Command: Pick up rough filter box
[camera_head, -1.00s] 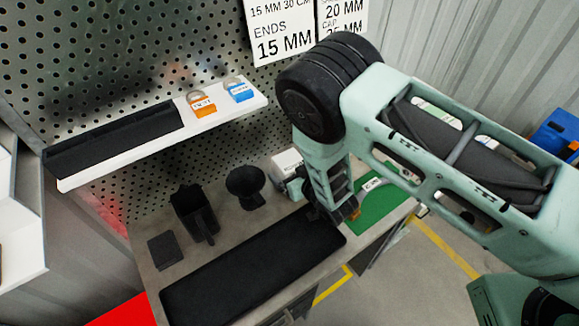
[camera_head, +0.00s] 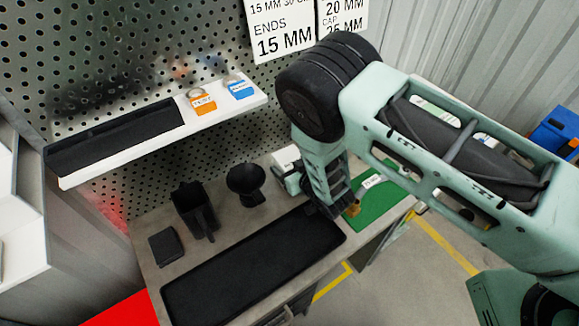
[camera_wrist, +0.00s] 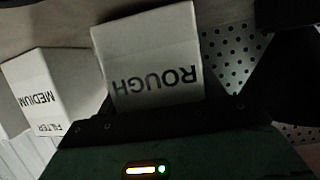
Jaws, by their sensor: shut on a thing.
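The rough filter box (camera_wrist: 150,50) is white with black "ROUGH" lettering, which appears upside down in the wrist view. It fills the space just in front of my gripper (camera_wrist: 160,100), which is shut on it. A second white box marked "MEDIUM" and "FILTER" (camera_wrist: 50,90) stands just left of it in the wrist view. In the head view my gripper (camera_head: 328,208) points down at the bench near the green mat (camera_head: 378,203). White box surface (camera_head: 285,158) shows behind my gripper; which box it is I cannot tell.
A long black tray (camera_head: 255,265) lies along the front of the bench. A white shelf (camera_head: 155,155) with orange and blue padlocks hangs above.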

